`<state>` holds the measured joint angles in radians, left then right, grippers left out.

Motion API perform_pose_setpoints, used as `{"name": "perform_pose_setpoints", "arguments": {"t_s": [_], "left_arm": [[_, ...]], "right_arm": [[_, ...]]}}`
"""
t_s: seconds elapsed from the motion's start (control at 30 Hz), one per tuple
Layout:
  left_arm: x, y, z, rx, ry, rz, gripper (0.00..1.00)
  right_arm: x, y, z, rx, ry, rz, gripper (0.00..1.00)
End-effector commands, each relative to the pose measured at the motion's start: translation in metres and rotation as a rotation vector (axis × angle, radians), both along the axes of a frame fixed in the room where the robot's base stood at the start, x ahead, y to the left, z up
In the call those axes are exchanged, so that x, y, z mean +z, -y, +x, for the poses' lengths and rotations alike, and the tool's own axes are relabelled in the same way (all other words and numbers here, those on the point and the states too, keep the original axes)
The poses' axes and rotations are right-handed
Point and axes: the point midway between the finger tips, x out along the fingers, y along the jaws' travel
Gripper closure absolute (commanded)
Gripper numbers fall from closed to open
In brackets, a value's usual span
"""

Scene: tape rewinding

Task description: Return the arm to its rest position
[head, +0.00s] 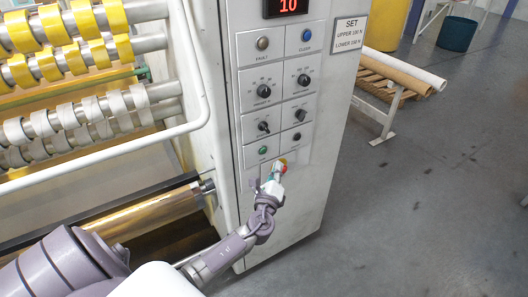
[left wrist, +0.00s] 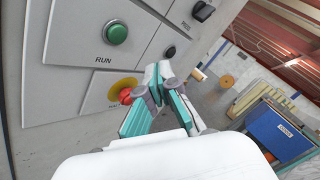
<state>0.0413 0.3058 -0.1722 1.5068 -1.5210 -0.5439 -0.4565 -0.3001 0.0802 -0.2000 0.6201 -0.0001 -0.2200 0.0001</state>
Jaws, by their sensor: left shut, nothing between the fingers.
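My left arm reaches from the lower left to the machine's grey control panel (head: 274,110). My left gripper (head: 280,167) is shut and empty at the lower part of the panel. It also shows in the left wrist view (left wrist: 158,74), with teal and grey fingers together. A red mushroom button (left wrist: 126,96) on a yellow surround is just left of the fingers there; I cannot tell whether they touch it. In the head view the gripper partly covers this button. A green RUN button (left wrist: 116,32) is above it. My right gripper is not in view.
A red display (head: 288,6) reads 10 above the knobs. Left of the panel are a white rail (head: 110,143) and rollers with yellow and white rolls (head: 85,54). A low rack with long rolls (head: 405,70) is at right. The grey floor (head: 430,210) right of the cabinet is clear.

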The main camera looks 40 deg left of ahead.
Motion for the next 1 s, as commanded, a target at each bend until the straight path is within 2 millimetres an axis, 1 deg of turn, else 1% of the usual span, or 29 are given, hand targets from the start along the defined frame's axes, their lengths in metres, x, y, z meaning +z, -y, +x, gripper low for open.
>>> {"name": "perform_pose_setpoints", "arguments": {"t_s": [0.4,0.47,0.53,0.57,0.67,0.7,0.77,0.8,0.87,0.9,0.97,1.0], "left_arm": [[-0.001,0.0,0.0,0.0,-0.002,-0.002,1.0],[-0.008,-0.001,-0.001,0.001,-0.014,-0.018,1.0],[-0.029,-0.001,-0.006,0.002,-0.048,-0.065,1.0],[-0.041,-0.001,-0.009,0.004,-0.069,-0.097,1.0],[-0.1,0.0,-0.026,0.02,-0.163,-0.246,1.0],[-0.128,0.002,-0.038,0.032,-0.207,-0.321,1.0],[-0.171,0.005,-0.057,0.059,-0.272,-0.438,1.0],[-0.198,0.008,-0.073,0.081,-0.314,-0.516,1.0],[-0.236,0.013,-0.097,0.119,-0.371,-0.634,1.0],[-0.261,0.017,-0.116,0.151,-0.408,-0.711,1.0],[-0.296,0.025,-0.145,0.205,-0.458,-0.826,1.0],[-0.318,0.03,-0.167,0.246,-0.489,-0.902,1.0]], "right_arm": [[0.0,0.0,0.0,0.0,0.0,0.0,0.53],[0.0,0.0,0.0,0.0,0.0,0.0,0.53],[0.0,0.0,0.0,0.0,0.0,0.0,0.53],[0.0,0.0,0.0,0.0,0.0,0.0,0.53],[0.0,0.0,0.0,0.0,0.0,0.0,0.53],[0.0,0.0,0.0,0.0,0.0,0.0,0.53],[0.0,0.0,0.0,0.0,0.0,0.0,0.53],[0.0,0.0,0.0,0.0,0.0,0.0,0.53],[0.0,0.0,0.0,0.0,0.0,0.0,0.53],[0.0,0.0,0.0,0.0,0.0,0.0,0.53],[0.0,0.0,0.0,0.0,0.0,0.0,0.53],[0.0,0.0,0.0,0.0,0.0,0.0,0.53]]}}
